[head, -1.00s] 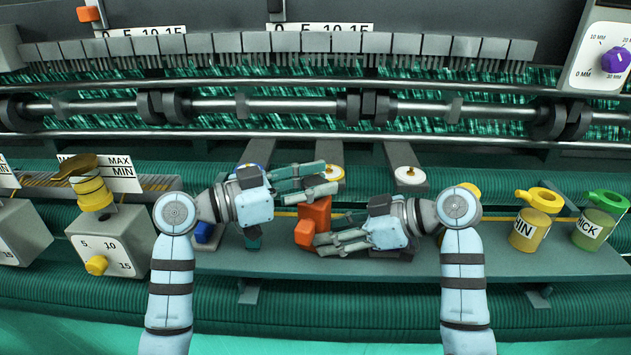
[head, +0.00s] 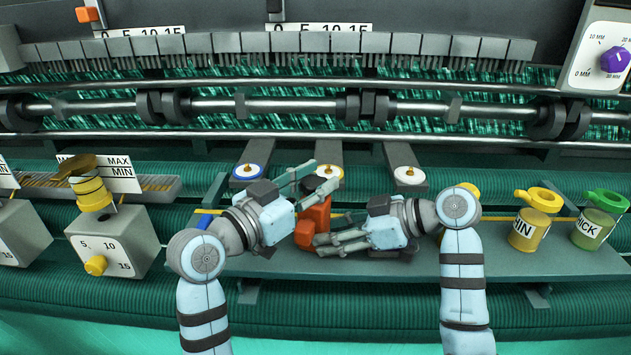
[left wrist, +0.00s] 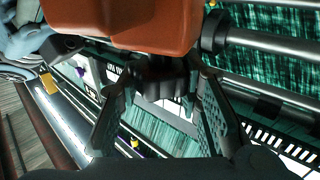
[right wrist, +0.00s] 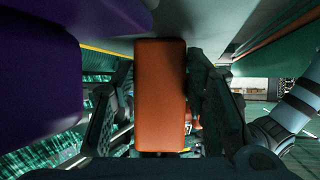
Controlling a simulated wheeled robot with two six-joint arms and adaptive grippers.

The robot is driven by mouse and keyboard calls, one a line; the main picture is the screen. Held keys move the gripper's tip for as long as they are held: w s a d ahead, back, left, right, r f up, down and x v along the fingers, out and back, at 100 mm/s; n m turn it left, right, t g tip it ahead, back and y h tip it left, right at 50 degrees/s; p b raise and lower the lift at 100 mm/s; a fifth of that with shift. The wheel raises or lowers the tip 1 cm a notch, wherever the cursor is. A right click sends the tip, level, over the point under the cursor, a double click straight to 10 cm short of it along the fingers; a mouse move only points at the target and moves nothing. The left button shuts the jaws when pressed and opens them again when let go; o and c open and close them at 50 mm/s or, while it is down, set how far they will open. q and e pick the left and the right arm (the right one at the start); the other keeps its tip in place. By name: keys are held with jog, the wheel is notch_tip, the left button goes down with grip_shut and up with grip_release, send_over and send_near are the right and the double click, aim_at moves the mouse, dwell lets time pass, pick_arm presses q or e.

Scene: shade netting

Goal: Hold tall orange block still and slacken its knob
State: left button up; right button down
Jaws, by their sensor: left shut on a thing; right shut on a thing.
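The tall orange block (head: 313,220) stands upright on the grey shelf near the centre of the head view. My right gripper (head: 319,245) is shut on its lower part from the right; the block fills the space between the fingers in the right wrist view (right wrist: 160,95). The block's dark knob (head: 314,186) sits on top, partly hidden by fingers. My left gripper (head: 316,182) is shut on the knob from the left. In the left wrist view the dark knob (left wrist: 168,82) lies between the fingers, beside the orange block (left wrist: 125,18).
A blue block (head: 203,222) stands to the left, partly behind my left arm. A purple surface (right wrist: 40,75) is close in the right wrist view. Yellow (head: 529,232) and green pots (head: 596,230) stand right.

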pick_arm(q)
jog(key=o, duration=1.2)
jog(key=shift+a, duration=0.1)
